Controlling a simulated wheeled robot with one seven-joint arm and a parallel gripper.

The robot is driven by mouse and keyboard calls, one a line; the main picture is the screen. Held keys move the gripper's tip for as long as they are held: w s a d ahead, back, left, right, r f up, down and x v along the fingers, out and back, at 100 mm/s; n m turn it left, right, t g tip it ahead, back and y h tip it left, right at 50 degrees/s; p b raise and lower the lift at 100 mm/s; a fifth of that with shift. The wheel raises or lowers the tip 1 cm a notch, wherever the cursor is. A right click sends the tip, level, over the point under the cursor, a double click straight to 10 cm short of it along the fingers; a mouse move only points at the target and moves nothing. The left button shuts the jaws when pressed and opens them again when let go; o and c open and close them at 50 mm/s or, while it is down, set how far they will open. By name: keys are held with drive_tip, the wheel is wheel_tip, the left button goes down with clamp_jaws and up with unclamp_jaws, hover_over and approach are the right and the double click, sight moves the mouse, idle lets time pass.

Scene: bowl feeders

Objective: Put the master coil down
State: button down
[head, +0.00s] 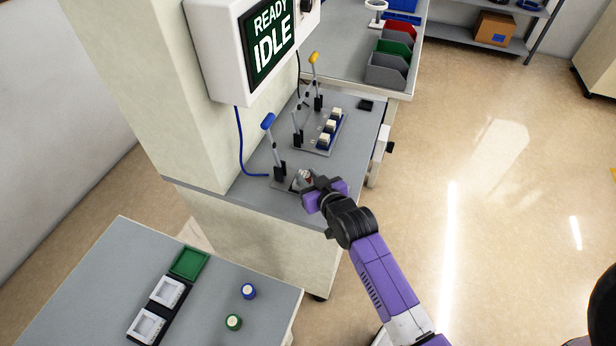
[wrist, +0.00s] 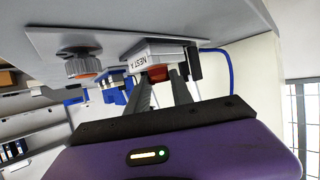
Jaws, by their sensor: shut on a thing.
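My gripper (head: 308,183) is at the near end of the grey bench, at a small station below the blue-handled lever. In the wrist view its two fingers (wrist: 163,84) are closed on a small red-brown piece, which I take to be the master coil (wrist: 158,74). It is right at the white block labelled NEST A (wrist: 145,54). I cannot tell whether it is seated in the nest or just clear of it. In the head view my gripper mostly hides it. A green square tray (head: 190,262) lies on the front table.
A blue-handled lever (head: 268,122) stands close beside my gripper; a yellow-handled lever (head: 314,57) is farther back. A display (head: 272,40) reads READY IDLE. The front table (head: 95,270) also holds a black fixture with two white nests, a blue coil (head: 248,291) and a green coil (head: 233,322).

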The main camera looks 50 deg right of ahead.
drive_tip(key=shift+f, duration=0.15)
drive_tip(key=c, duration=1.1)
unclamp_jaws()
drive_tip(key=shift+r, duration=0.2)
drive_tip(key=s+a+r+n+y, duration=0.1)
drive_tip(key=s+a+r+y, duration=0.1)
drive_tip(key=s+a+r, duration=0.2)
drive_tip(key=s+a+r+n+t+y, duration=0.1)
drive_tip(key=s+a+r, duration=0.4)
drive_tip(key=s+a, duration=0.6)
drive_tip(key=s+a+r+n+t+y, duration=0.1)
drive_tip(key=s+a+r, duration=0.4)
drive_tip(key=s, duration=1.1)
drive_tip(key=shift+s+a+r+n+y, duration=0.1)
drive_tip(key=shift+s+a+n+y, duration=0.05)
drive_tip(key=shift+a+n+y, duration=0.45)
drive_tip(key=shift+s+a+r+n+y, duration=0.1)
drive_tip(key=shift+a+n+y, duration=0.25)
drive_tip(key=shift+a, duration=0.3)
drive_tip(key=shift+f, duration=0.1)
